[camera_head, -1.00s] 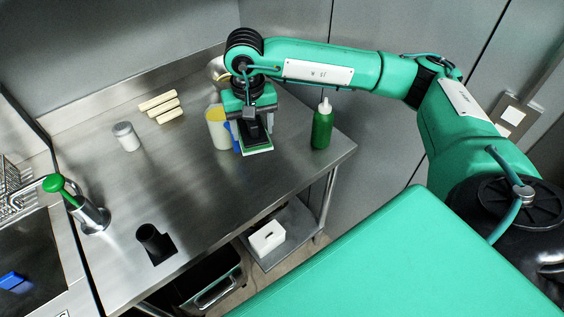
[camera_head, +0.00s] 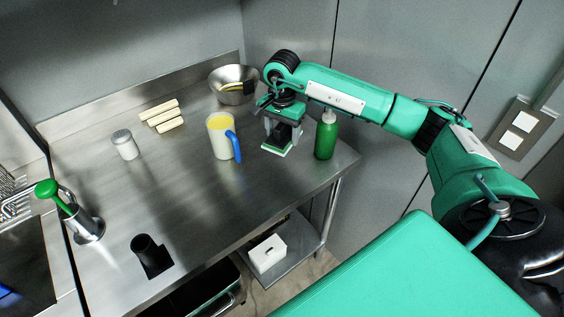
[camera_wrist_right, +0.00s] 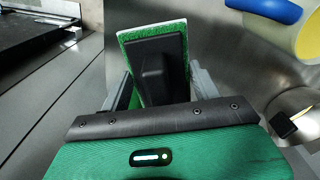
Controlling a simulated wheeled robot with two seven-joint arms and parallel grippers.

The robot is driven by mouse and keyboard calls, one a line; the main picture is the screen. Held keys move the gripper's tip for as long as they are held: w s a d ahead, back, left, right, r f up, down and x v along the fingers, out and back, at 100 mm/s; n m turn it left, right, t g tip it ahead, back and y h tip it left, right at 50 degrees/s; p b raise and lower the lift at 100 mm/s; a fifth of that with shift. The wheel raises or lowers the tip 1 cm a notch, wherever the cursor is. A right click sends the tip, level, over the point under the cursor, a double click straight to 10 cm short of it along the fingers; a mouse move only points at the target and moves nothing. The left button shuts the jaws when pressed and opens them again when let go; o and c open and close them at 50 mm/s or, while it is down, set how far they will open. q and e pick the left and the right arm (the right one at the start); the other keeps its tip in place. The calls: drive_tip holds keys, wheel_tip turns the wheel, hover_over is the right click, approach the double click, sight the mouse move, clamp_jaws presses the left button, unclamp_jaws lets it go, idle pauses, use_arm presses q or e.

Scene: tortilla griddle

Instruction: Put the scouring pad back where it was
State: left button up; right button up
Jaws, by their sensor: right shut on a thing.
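The scouring pad (camera_head: 276,151) is a green pad with a white edge and a black grip on top. My right gripper (camera_head: 284,129) is shut on the black grip and holds the pad low over the right part of the steel table. In the right wrist view, the pad (camera_wrist_right: 156,34) sits between the two fingers, its black grip facing the camera. I cannot tell whether its underside touches the table. The pad is between the pitcher and the green bottle, apart from the pitcher. My left gripper is not in view.
A yellow-filled pitcher (camera_head: 219,143) with a blue handle stands left of the pad. A green bottle (camera_head: 325,139) stands close on its right. A metal bowl (camera_head: 226,98) is behind. Several pale sticks (camera_head: 162,117) and a shaker (camera_head: 124,147) are farther left.

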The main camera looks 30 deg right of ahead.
drive_tip(key=p, duration=0.2)
hover_over(282, 171)
wheel_tip(282, 171, down, 9)
drive_tip(key=shift+w+r, duration=0.1)
wheel_tip(282, 171, down, 4)
drive_tip(key=shift+f+p, duration=0.15)
drive_tip(key=shift+p, duration=0.5)
drive_tip(key=shift+f, duration=0.1)
drive_tip(key=o, duration=1.2)
drive_tip(key=shift+o, duration=0.2)
